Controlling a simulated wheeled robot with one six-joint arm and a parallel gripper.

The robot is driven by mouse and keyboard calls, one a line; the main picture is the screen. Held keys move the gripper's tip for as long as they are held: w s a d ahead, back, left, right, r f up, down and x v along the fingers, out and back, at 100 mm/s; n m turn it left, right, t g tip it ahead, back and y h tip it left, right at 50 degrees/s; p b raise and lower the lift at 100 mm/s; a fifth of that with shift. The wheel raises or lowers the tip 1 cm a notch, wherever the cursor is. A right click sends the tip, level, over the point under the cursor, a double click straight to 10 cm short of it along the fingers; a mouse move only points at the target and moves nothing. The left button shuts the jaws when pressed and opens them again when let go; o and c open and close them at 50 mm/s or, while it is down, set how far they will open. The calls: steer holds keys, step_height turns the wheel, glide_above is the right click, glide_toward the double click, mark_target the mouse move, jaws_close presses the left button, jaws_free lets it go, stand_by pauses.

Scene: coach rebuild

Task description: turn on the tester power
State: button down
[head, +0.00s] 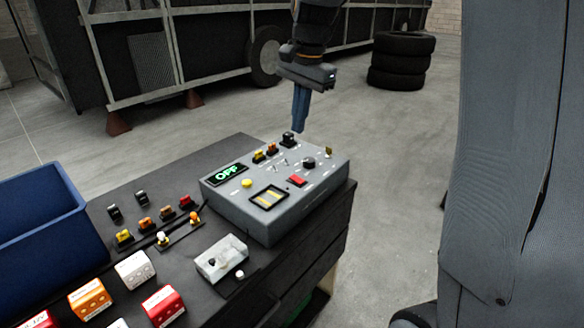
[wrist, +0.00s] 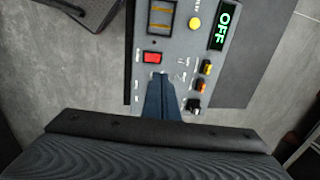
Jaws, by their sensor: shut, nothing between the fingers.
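The tester (head: 270,235) is a grey box on a dark bench, with a small screen (head: 226,173) reading OFF in green. A red rocker switch (head: 297,181), a yellow button (head: 246,183), a black knob (head: 308,163) and small toggles sit on its top. My gripper (head: 298,130) is shut and empty, pointing down above the far edge of the tester. In the wrist view, the closed fingers (wrist: 160,80) reach over the panel just below the red switch (wrist: 152,58). They hide the panel beneath them. The screen (wrist: 224,25) also reads OFF there.
Stacked tyres (head: 401,60) and a coach frame stand behind.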

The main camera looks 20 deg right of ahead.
mark_target(292, 176)
steer(key=f+p, duration=0.1)
steer(key=f, duration=0.3)
steer(key=w+f+p, duration=0.1)
steer(key=f, duration=0.4)
steer(key=a+f+p, duration=0.1)
steer(key=f, duration=0.4)
steer(key=shift+w+p, duration=0.3)
